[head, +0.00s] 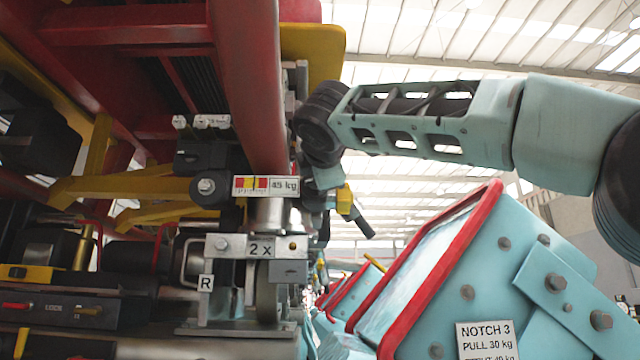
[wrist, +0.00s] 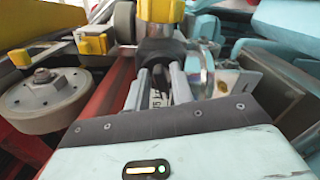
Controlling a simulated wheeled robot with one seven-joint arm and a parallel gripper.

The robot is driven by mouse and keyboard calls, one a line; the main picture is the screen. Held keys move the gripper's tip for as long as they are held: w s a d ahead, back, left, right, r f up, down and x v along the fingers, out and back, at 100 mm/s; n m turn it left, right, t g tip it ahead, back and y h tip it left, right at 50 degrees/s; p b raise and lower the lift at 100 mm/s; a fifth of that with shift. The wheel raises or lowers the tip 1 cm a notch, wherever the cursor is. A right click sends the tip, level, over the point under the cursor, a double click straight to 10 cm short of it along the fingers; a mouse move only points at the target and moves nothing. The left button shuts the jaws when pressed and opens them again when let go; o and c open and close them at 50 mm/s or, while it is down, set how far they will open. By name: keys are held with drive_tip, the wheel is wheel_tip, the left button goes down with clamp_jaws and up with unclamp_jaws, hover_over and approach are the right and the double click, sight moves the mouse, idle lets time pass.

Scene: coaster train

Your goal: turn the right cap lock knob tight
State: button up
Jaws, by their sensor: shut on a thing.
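My gripper (head: 328,178) is at the end of my teal arm, beside the red tube of the train at the picture's middle. In the wrist view its two metal fingers (wrist: 160,68) reach up to a black-and-yellow knob-like part (wrist: 161,10). They are shut on its black lower portion. This seems to be the cap lock knob; the head view shows a yellow piece (head: 344,199) with a dark stem slanting down right just below my gripper. The fingertips' contact is partly hidden, and I cannot tell how far the knob is turned.
A grey wheel (wrist: 47,100) with a bolted hub sits left in the wrist view, near another yellow part (wrist: 95,43). A teal panel with a red rim (head: 425,265) stands lower right.

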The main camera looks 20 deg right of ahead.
drive_tip(key=shift+f+m+b, duration=0.25)
drive_tip(key=shift+m+b, duration=0.5)
drive_tip(key=shift+m, duration=0.85)
drive_tip(key=o, duration=0.7)
drive_tip(key=b+v, duration=0.3)
drive_tip(key=v, duration=1.4)
drive_tip(key=shift+s, duration=0.2)
